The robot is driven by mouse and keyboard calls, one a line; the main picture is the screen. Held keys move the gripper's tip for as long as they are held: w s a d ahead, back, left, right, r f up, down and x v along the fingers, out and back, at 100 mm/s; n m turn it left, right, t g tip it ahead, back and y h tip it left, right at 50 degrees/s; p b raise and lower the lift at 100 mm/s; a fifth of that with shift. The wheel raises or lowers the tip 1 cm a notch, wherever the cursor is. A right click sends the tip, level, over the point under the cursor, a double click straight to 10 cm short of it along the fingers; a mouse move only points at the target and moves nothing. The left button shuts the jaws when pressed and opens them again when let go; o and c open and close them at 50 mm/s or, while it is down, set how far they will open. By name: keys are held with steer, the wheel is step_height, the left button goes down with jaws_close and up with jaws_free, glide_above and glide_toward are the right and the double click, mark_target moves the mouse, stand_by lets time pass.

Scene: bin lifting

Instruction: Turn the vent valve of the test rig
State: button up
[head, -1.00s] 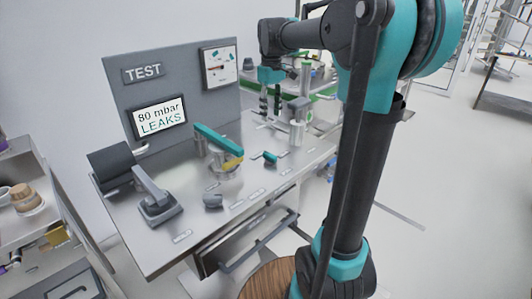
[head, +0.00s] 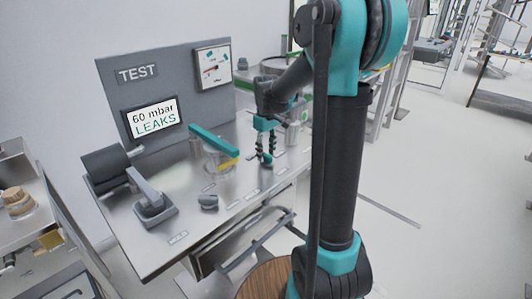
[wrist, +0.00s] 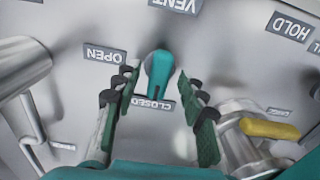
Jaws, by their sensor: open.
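The vent valve (wrist: 159,72) is a small teal knob on the metal bench top. It sits below the VENT label (wrist: 175,4) in the wrist view, with its narrow end toward the CLOSED label (wrist: 153,104); the OPEN label (wrist: 105,54) is to its left. My gripper (wrist: 160,110) is open, its two dark ribbed fingers on either side of the knob's lower end, with visible gaps. In the head view my gripper (head: 265,150) points down over the valve and mostly hides it. The test rig's screen (head: 154,117) reads 60 mbar LEAKS.
A grey knob (head: 208,202) and a lever (head: 148,180) are farther left. In the wrist view a metal cylinder with a yellow part (wrist: 270,130) is close to my right finger.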

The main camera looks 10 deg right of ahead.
steer(key=shift+f, duration=0.2)
jaws_close()
